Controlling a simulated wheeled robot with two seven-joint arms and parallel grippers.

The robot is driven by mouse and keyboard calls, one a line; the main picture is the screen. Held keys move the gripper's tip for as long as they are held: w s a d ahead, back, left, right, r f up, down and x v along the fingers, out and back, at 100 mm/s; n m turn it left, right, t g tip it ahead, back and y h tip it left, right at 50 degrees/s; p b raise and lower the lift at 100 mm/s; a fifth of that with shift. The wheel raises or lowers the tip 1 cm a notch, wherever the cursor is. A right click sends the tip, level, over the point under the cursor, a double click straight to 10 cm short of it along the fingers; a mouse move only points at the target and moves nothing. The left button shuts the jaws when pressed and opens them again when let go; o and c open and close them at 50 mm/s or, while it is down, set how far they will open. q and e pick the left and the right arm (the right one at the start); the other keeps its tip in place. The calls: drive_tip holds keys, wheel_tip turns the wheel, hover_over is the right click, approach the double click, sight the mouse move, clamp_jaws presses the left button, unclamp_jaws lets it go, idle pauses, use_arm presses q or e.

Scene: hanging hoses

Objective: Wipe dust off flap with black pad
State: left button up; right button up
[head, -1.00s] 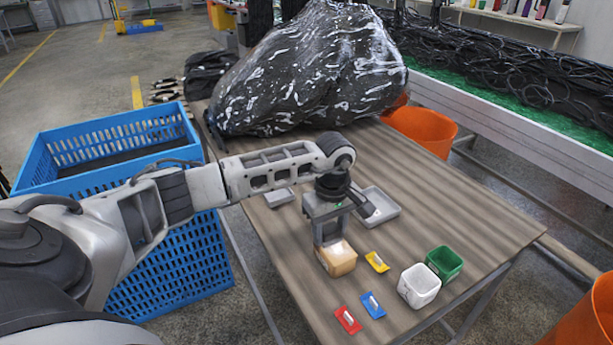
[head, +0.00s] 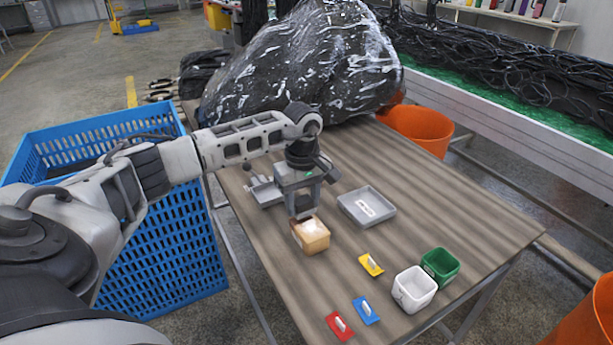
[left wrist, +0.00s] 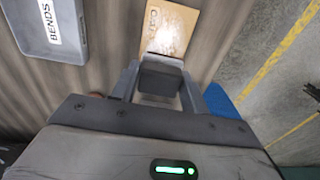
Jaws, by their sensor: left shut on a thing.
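My left gripper (head: 303,207) is shut on the black pad (left wrist: 160,78), a dark block between its fingers in the left wrist view. The pad is right at a tan box (head: 316,243), whose top flap (left wrist: 170,28) carries dark lettering and a pale, dusty-looking patch. In the head view the fingers are over the box's back left part and hide some of its top. I cannot tell whether the pad touches the flap. My right gripper is not in view.
A grey tray (head: 382,198) is right of the box, and another grey tray (head: 262,193) is partly behind my gripper. Yellow (head: 371,265), blue (head: 366,310) and red (head: 338,326) pieces, and white (head: 414,290) and green (head: 440,266) bins, are nearer. A blue crate (head: 165,262) stands left.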

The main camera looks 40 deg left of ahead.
use_arm(q)
drive_tip(key=shift+s+r+p, duration=0.1)
drive_tip(key=shift+r+p, duration=1.8)
drive_tip(key=shift+r, duration=1.2)
